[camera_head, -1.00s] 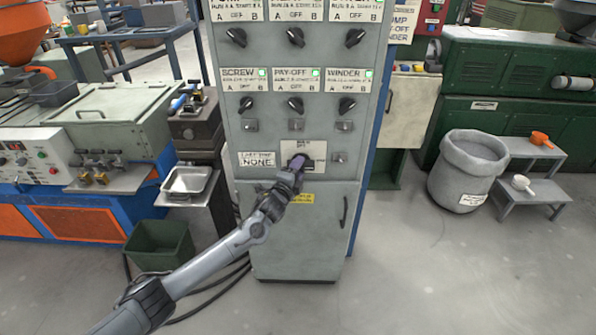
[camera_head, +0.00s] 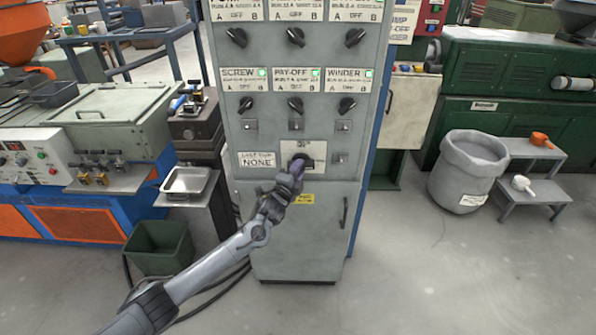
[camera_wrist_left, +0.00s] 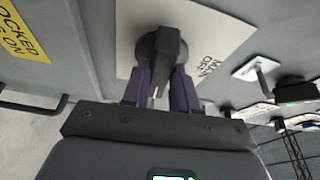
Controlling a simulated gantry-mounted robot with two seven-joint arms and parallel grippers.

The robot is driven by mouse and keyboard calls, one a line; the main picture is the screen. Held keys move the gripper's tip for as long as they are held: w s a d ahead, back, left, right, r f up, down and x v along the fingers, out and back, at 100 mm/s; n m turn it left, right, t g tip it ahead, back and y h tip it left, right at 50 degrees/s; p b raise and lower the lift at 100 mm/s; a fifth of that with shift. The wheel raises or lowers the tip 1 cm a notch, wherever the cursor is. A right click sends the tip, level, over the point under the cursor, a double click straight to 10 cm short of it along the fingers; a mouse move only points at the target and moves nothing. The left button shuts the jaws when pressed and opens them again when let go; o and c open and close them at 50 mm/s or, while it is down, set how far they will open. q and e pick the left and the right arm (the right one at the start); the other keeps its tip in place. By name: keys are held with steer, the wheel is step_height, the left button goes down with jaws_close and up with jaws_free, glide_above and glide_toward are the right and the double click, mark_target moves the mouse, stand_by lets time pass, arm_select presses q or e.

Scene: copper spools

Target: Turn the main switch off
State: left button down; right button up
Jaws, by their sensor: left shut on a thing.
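The main switch is a black rotary knob on a pale plate (camera_head: 318,150) low on the grey control cabinet (camera_head: 290,235). In the left wrist view the knob (camera_wrist_left: 163,45) sits between the purple fingers of my left gripper (camera_wrist_left: 160,82), which is shut on its handle. In the head view my left gripper (camera_head: 297,168) reaches the plate from lower left and hides much of the switch. The plate's lettering is only partly readable in the wrist view. My right gripper is not in view.
Several smaller black selector knobs and lit green lamps (camera_head: 315,72) are above. A grey bin (camera_head: 465,175) and a step stand (camera_head: 530,190) are at right. Floor there is open.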

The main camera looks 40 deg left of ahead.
arm_select(q)
steer(key=n+y+b, duration=0.2)
steer(key=n+y, duration=0.1)
steer(key=n, duration=0.4)
steer(key=f+n+y+b, duration=0.1)
steer(key=n+y+b, duration=0.1)
steer(key=n, duration=0.5)
steer(key=n+y+b, duration=0.3)
steer(key=n, duration=0.4)
steer(key=shift+w+d+f+y, duration=0.2)
steer(key=shift+w+d+y, duration=0.1)
steer(key=shift+d, duration=0.1)
steer(key=shift+n+b, duration=0.3)
steer(key=shift+b, duration=0.05)
steer(key=c, duration=1.3)
jaws_free()
steer(key=shift+o, duration=1.7)
steer(key=shift+a+r, duration=0.1)
steer(key=shift+r, duration=0.1)
